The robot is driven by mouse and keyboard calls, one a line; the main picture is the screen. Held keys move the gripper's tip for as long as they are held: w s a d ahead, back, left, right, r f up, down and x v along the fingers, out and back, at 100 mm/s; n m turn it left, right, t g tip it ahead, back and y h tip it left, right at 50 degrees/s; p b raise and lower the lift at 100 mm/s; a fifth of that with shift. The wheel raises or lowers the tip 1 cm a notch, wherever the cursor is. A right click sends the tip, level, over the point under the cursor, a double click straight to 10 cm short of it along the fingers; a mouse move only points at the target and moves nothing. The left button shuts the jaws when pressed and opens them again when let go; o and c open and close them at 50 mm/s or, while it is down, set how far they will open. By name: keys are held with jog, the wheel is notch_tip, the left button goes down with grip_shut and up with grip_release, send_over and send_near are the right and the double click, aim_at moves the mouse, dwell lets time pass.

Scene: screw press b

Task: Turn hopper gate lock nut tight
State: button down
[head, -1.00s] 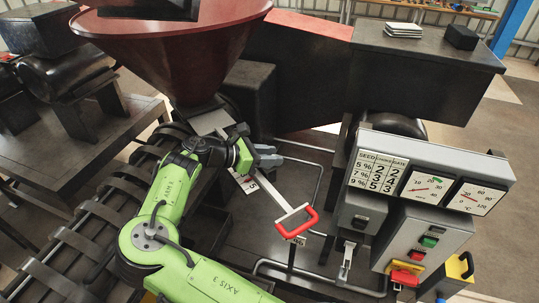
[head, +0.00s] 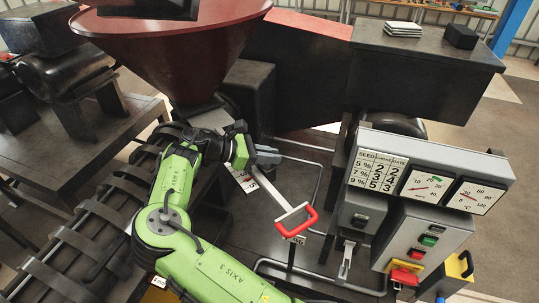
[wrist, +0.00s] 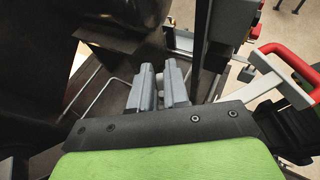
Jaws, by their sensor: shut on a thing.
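My gripper (head: 268,157) reaches in below the dark red hopper (head: 185,45), just above the pale gate slide (head: 268,192) with its red handle (head: 300,223). In the wrist view, the two grey fingers (wrist: 160,88) stand close together, with a small pale piece (wrist: 172,66) at their tips. This looks like the lock nut, and my gripper is shut on it. The fingers hide most of the nut, so its thread and how far it is turned do not show. In the head view the nut is hidden behind my gripper.
A grey control box (head: 427,235) with gauges, buttons and a seed table stands to the right. Thin pipes (head: 318,190) run beside and below the gate handle. The ribbed press barrel (head: 75,245) lies at the left. Some open space shows around the handle.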

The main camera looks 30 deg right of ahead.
jog(key=m+g+y, duration=0.1)
jog(key=m+g, duration=0.1)
jog(key=m+g+y, duration=0.1)
jog(key=m+g, duration=0.2)
jog(key=shift+s+g+y, duration=0.15)
jog(key=shift+g+y, duration=0.15)
jog(key=shift+y, duration=0.1)
jog(key=shift+a+m, duration=0.1)
jog(key=shift+m, duration=0.3)
jog(key=c, duration=1.2)
grip_release()
